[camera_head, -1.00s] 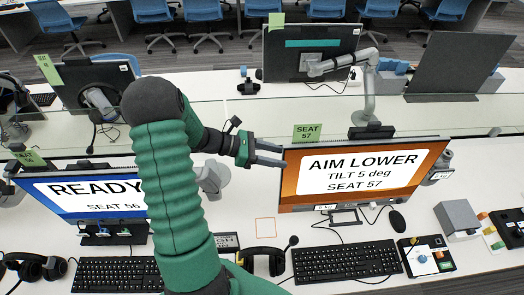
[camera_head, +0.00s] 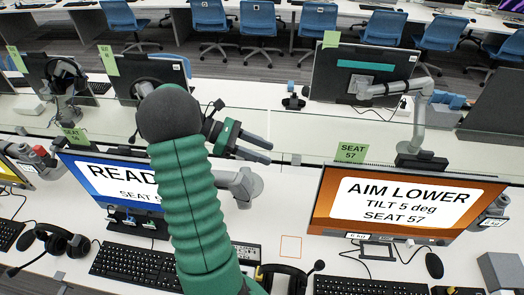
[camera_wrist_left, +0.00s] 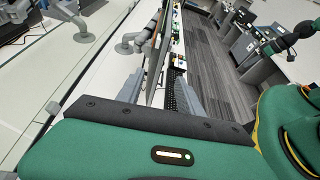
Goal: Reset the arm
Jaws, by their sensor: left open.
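My left arm rises from the bottom of the head view, and its gripper (camera_head: 270,150) points right, above the desk near the glass divider. Its two grey fingers are apart, with nothing between them. The gripper is left of the orange monitor (camera_head: 317,215), which reads "AIM LOWER, TILT 5 deg, SEAT 57", and apart from it. In the left wrist view the fingers (camera_wrist_left: 153,93) show spread on either side of a monitor seen edge-on behind them. A blue monitor (camera_head: 85,180) reading "READY" is partly hidden by my arm. My right gripper is not in view.
Keyboards (camera_head: 125,262), a headset (camera_head: 55,243) and a mouse (camera_head: 434,265) lie on the white desk. A grey monitor arm (camera_head: 240,185) stands behind my arm. A glass divider crosses the desk, with more monitors beyond. An orange-outlined square (camera_head: 291,247) of desk is bare.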

